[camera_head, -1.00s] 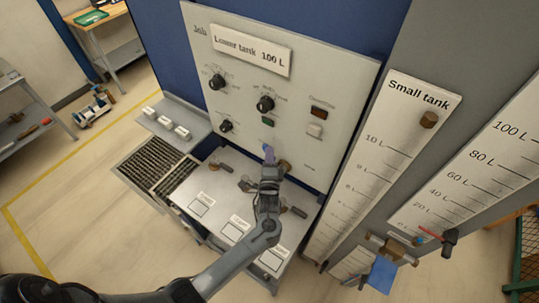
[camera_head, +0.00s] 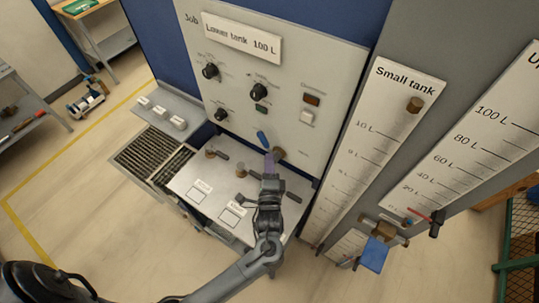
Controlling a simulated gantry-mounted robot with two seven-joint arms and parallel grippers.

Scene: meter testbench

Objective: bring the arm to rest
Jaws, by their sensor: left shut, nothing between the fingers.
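My left arm comes in from the lower left. Its gripper (camera_head: 269,162) points up the picture toward the foot of the upright control panel (camera_head: 325,70), with its narrow purple-grey fingers shut and nothing between them. The fingertips show just below a small blue handle (camera_head: 262,138) and beside a brown fitting (camera_head: 279,153). I cannot tell whether they touch either one. The gripper and wrist cover part of the bench shelf (camera_head: 185,186) and some of its fittings. My right gripper is not in view.
The shelf carries brown valves with dark handles (camera_head: 292,197) and white labels (camera_head: 232,215). Gauge boards stand at the right, one reading "Small tank" (camera_head: 408,77). A blue-handled valve (camera_head: 374,254) sits below them. Open floor (camera_head: 90,215) lies at the left.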

